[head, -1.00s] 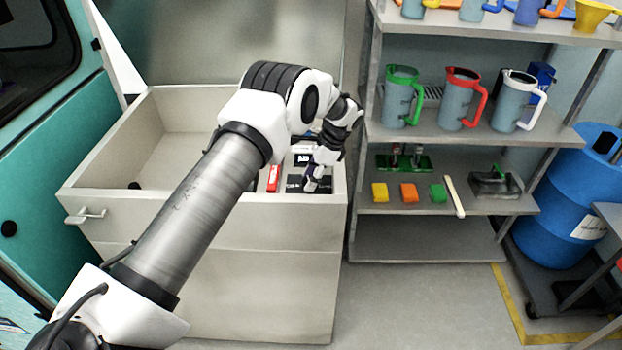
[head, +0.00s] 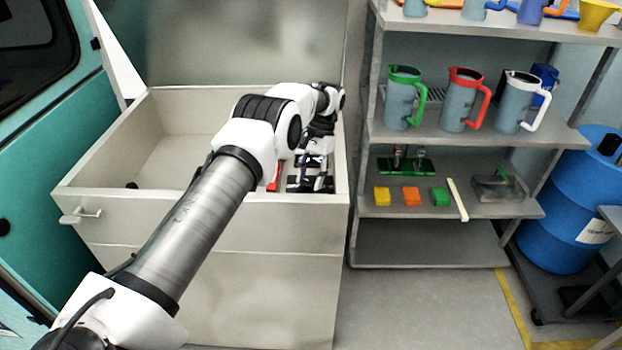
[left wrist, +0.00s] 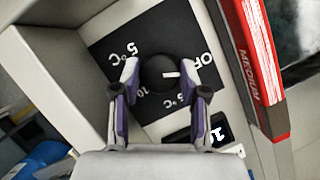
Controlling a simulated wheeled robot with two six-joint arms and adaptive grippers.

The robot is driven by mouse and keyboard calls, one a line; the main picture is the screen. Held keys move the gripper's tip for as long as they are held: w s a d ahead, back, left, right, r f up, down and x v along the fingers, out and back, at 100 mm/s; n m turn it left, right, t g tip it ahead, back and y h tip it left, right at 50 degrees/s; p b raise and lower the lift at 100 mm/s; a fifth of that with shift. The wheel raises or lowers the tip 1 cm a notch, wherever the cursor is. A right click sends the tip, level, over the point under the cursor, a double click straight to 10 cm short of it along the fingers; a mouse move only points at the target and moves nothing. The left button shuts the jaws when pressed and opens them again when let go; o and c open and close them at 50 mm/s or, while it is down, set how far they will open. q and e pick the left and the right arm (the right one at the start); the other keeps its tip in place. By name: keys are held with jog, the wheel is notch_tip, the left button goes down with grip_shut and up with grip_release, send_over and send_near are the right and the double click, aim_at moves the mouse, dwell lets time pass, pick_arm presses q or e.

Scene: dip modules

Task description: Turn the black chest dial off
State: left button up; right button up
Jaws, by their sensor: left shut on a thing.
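The black chest dial (left wrist: 158,72) is a round black knob with a white pointer line. It sits on a black plate (left wrist: 105,55) marked OFF, 5°C and other temperatures. In the left wrist view the pointer points right, toward the side with the OFF mark. My left gripper (left wrist: 164,68) has one finger on each side of the dial and is shut on it. In the head view the left gripper (head: 312,184) is over the panel at the chest's front right corner and hides the dial. My right gripper is not in view.
The chest (head: 200,232) stands with its lid (head: 225,45) raised. A red MEDIUM item (left wrist: 255,65) lies beside the dial plate, and a small lit display (left wrist: 217,132) is near the fingers. A grey shelf (head: 440,207) with jugs and colored blocks stands right of the chest.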

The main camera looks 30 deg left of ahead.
aim_at(310, 179)
pick_arm(q)
jog(key=shift+s+f+n+h, duration=0.15)
jog(key=shift+n+h, duration=0.25)
jog(key=shift+n, duration=0.4)
jog(key=o, duration=1.1)
jog(key=shift+w, duration=0.2)
notch_tip(310, 179, up, 10)
jog(key=shift+r, duration=0.1)
